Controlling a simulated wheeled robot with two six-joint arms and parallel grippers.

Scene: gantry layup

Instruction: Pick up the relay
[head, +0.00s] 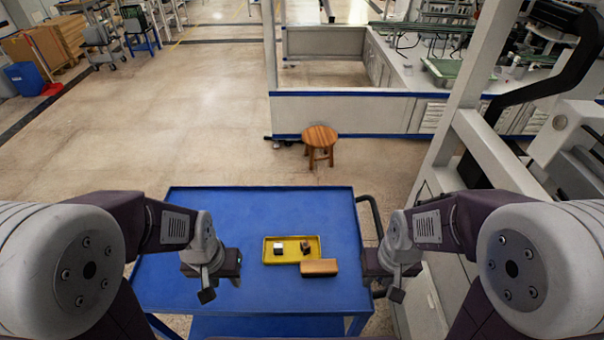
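A shallow yellow tray (292,262) lies on the blue cart top. In it are a small pale-topped dark cube (279,250) at the left and a small brown-and-dark block (305,247) at the right. I cannot tell for sure which of them is the relay. My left gripper (222,289) hangs over the cart to the left of the tray, its two fingertips apart and nothing between them. My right gripper (388,294) hangs by the cart's right edge, also with its fingertips apart and empty. Neither gripper touches the tray.
An orange-brown box (319,267) sits at the tray's front right edge and hides part of it. The blue cart top (260,212) is otherwise clear. A cart handle (372,215) sticks out at the right. A wooden stool (320,138) stands on the floor beyond.

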